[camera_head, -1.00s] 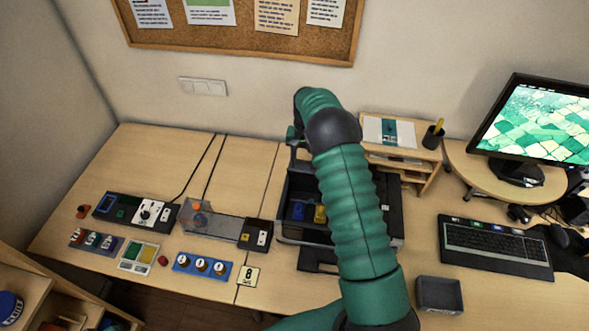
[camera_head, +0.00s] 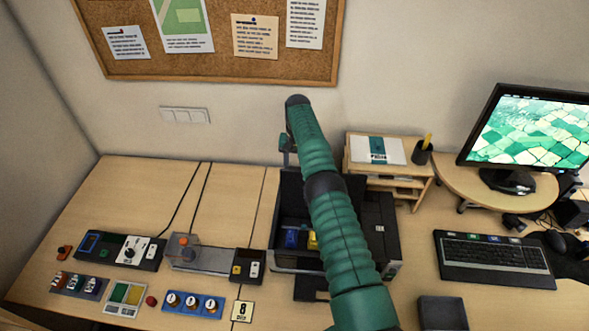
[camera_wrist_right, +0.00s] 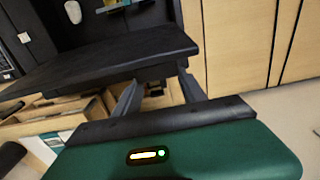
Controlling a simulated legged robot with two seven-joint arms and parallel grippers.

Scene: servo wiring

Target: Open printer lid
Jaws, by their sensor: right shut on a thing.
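The black printer (camera_head: 382,232) stands on the desk in the middle of the head view, partly hidden behind my right arm. Its top is open, and a blue block (camera_head: 291,238) and a yellow block (camera_head: 313,241) show inside. The dark printer lid (camera_head: 355,186) is raised at the back of the printer, mostly covered by my arm. My right gripper (camera_head: 286,150) is at the lid's upper left, its fingers small in this view. In the right wrist view, the gripper (camera_wrist_right: 160,78) is shut on the edge of the dark lid (camera_wrist_right: 110,62). My left gripper is out of view.
A wooden shelf (camera_head: 402,168) with papers and a pen cup (camera_head: 421,153) stands behind the printer at right. A keyboard (camera_head: 494,260), monitor (camera_head: 530,130) and dark tray (camera_head: 442,313) lie to the right. Control panels (camera_head: 120,250) cover the left desk. The wall is close behind.

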